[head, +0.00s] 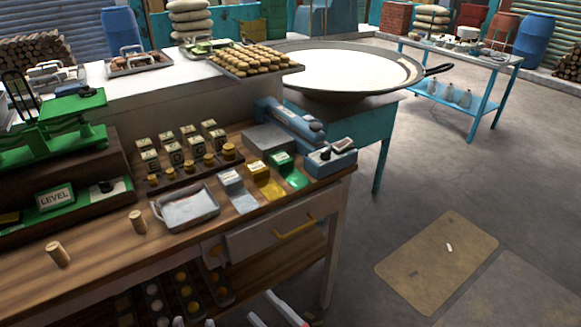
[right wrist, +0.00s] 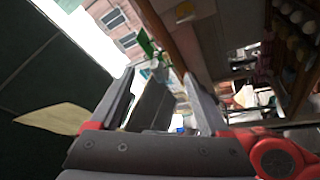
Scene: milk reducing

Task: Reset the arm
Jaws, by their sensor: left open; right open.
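My right gripper (right wrist: 160,88) is open and empty in the right wrist view, its two dark fingers apart. In the head view the right gripper (head: 272,313) shows as pale finger parts with a little red at the bottom edge, in front of the wooden workbench (head: 105,265). My left gripper (head: 194,323) shows only as small tips at the bottom edge, further left; the rest is cut off. Neither gripper is seen touching anything on the bench.
The bench carries a metal tray (head: 187,208), a green scale (head: 60,125) and small labelled boxes. A drawer (head: 275,240) and lower shelf of jars face me. A wide pan (head: 345,72) of white liquid stands behind. Floor on the right is open, with a yellowish mat (head: 430,270).

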